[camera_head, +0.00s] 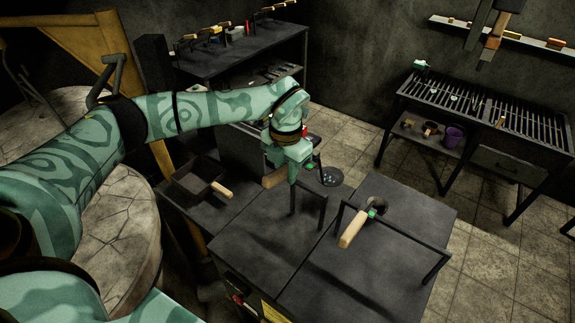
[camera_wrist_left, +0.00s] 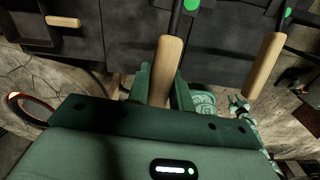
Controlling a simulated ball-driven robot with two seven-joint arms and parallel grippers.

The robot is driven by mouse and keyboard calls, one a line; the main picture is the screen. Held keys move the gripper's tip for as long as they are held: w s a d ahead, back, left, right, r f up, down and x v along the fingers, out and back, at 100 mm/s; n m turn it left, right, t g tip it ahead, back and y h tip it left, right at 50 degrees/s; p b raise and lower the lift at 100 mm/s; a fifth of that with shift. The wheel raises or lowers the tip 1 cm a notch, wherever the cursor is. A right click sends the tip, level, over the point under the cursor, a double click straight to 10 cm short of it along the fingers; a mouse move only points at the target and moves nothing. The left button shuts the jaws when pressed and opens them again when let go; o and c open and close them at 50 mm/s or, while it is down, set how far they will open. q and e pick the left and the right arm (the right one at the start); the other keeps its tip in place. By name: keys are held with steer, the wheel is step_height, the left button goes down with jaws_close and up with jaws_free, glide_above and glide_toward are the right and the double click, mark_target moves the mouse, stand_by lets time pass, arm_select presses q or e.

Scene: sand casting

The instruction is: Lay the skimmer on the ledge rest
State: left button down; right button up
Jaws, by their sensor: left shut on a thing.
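My left gripper (camera_head: 289,172) is shut on the wooden handle of the skimmer, above the dark bench top. The handle (camera_wrist_left: 168,62) shows between the fingers in the left wrist view. The skimmer's dark round perforated head (camera_head: 331,176) is at the right of the gripper in the head view. A low black bar frame (camera_head: 308,196) stands just below and right of the gripper. A longer black bar frame (camera_head: 400,232) stands to its right; I cannot tell which frame is the ledge rest. My right gripper does not show clearly in either view.
A second wooden-handled tool (camera_head: 352,228) lies by the longer frame, its handle pointing to the front left. A square dark pan (camera_head: 190,188) with a wooden handle is left of the gripper. The front bench top (camera_head: 265,240) is clear. A slatted grill table (camera_head: 480,105) stands at the back right.

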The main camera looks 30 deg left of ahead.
arm_select(q)
step_height(320, 180, down, 8)
steer(key=b, duration=0.3)
steer(key=shift+b, duration=0.35)
steer(key=shift+f, duration=0.15)
stand_by(0.4)
steer(key=c, duration=1.2)
jaws_free()
steer(key=shift+o, duration=0.2)
step_height(320, 180, up, 16)
steer(key=shift+r, duration=0.15)
